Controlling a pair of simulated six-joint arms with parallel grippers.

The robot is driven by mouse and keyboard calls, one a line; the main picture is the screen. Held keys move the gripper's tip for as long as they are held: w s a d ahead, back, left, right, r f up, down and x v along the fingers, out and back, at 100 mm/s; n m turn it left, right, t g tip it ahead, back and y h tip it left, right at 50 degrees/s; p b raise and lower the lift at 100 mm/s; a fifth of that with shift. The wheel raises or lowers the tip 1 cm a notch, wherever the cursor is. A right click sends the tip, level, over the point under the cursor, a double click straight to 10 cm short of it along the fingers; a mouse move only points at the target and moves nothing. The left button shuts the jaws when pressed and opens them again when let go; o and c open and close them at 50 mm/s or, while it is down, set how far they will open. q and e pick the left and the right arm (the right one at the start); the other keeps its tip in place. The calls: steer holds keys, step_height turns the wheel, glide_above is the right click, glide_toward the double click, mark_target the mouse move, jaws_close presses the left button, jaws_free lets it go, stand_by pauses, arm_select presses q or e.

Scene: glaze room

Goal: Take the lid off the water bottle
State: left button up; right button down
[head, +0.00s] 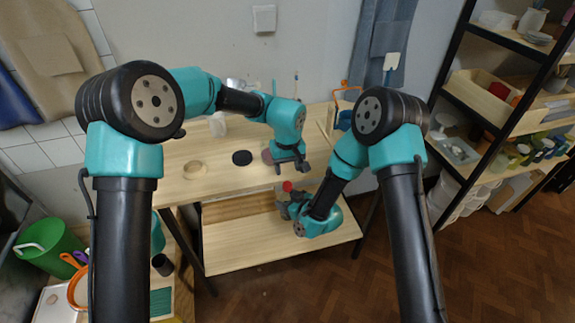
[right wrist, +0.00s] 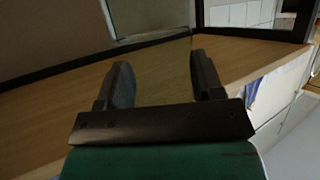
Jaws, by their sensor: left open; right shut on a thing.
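The red lid (head: 287,186) of the water bottle shows in the head view, just above my right gripper (head: 284,206). The bottle's body is small and mostly hidden by the gripper there. My right gripper is shut on the bottle below the lid, in front of the table's front edge. In the right wrist view, its two fingers (right wrist: 160,82) stand apart with a see-through, brownish area between them. My left gripper (head: 291,166) is open and empty, pointing down a little above the red lid, apart from it.
The wooden tabletop (head: 221,178) holds a dark disc (head: 242,158), a pale ring (head: 194,170) and a white vessel (head: 217,125). A lower shelf board (head: 250,247) is largely bare. A loaded rack (head: 500,125) stands at the right; a green bin (head: 45,252) at the left.

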mark_target(287, 185)
arm_select(q)
steer(key=shift+f, duration=3.8)
steer(key=shift+c, duration=0.2)
steer(key=c, duration=0.9)
steer(key=o, duration=1)
steer(key=shift+r, duration=2.25)
steer(key=shift+r, duration=0.1)
steer(key=shift+c, duration=0.3)
